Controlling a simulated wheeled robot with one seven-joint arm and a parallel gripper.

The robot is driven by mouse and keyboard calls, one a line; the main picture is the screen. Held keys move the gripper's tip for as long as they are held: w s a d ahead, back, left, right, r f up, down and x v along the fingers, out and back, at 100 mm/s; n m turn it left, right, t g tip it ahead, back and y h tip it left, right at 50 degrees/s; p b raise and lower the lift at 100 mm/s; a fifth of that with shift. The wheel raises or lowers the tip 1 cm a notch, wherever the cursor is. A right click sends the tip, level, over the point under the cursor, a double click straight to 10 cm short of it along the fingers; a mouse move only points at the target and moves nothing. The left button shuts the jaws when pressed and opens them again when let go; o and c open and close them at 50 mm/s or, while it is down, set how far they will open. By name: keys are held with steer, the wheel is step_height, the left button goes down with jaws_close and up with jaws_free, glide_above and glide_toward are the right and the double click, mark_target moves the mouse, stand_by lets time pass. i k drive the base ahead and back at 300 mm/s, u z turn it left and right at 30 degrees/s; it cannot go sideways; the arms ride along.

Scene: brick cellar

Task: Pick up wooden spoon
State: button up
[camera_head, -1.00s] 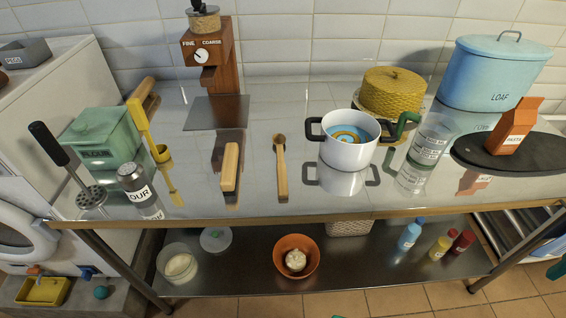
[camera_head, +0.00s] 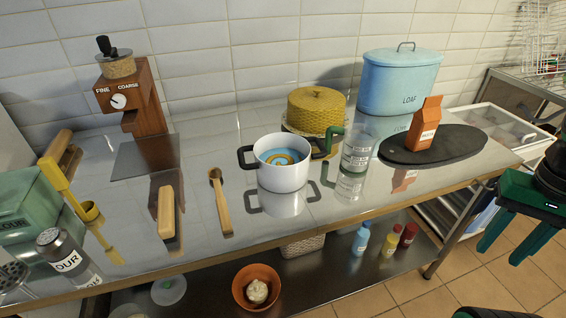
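The wooden spoon (camera_head: 222,208) lies on the shiny metal tabletop (camera_head: 330,210), left of the white pot. Its small bowl end points to the back and its handle toward the front edge. My gripper (camera_head: 502,252) is at the right of the picture, beyond the table's right end and far from the spoon. Its two green fingers point down and stand apart with nothing between them.
A white pot (camera_head: 283,178) with dark handles stands right of the spoon. A wooden block-like item (camera_head: 166,212) lies left of it. A grinder (camera_head: 140,100) stands behind. The table's front edge (camera_head: 250,248) is near the spoon's handle.

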mark_target(215, 173)
steer(key=u, duration=0.15)
steer(key=k, duration=0.4)
steer(key=u, duration=0.55)
steer(key=k, duration=0.9)
steer(key=u, duration=0.6)
steer(key=i, duration=1.55)
steer(key=z, duration=0.7)
